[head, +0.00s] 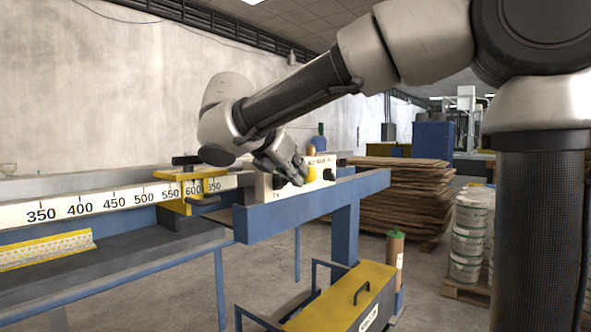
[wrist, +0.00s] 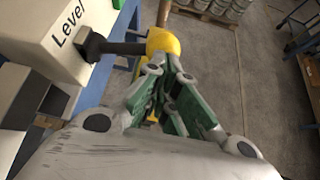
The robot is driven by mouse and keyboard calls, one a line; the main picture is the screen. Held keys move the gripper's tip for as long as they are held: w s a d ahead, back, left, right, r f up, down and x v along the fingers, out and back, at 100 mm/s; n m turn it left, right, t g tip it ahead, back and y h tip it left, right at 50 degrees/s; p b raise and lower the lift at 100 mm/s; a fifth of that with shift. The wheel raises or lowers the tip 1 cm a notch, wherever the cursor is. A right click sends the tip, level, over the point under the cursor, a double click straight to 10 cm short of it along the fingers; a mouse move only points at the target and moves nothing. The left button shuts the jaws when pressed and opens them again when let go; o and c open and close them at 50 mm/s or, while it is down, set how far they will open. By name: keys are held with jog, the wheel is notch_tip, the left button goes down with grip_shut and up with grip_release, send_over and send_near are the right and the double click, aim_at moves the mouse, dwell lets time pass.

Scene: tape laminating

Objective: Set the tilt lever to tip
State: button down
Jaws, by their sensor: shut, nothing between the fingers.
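The tilt lever shows in the wrist view as a black arm with a yellow knob (wrist: 163,42), mounted on a pale box (wrist: 55,38) marked "Level". The lever lies next to that word. In the head view the yellow knob (head: 311,174) shows at the front of the box (head: 265,188). My gripper (wrist: 165,75) is shut and empty. Its fingertips are right by the knob in the wrist view; I cannot tell whether they touch it. In the head view my gripper (head: 298,172) is beside the knob and partly hides the box.
A blue beam (head: 300,208) runs below the box. A ruler rail (head: 90,208) with a yellow clamp (head: 191,190) lies to the left. A yellow-lidded box (head: 345,295) stands below, and stacked boards (head: 405,190) stand behind.

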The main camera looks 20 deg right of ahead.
jog(key=f+m+t, duration=0.1)
jog(key=f+t+y, duration=0.1)
jog(key=f, duration=0.1)
jog(key=f+m, duration=0.1)
jog(key=f, duration=0.1)
jog(key=shift+s+d+f+m+t+y, duration=0.2)
jog(key=shift+m+t+y, duration=0.1)
jog(key=shift+t+y, duration=0.1)
jog(key=shift+r, duration=0.8)
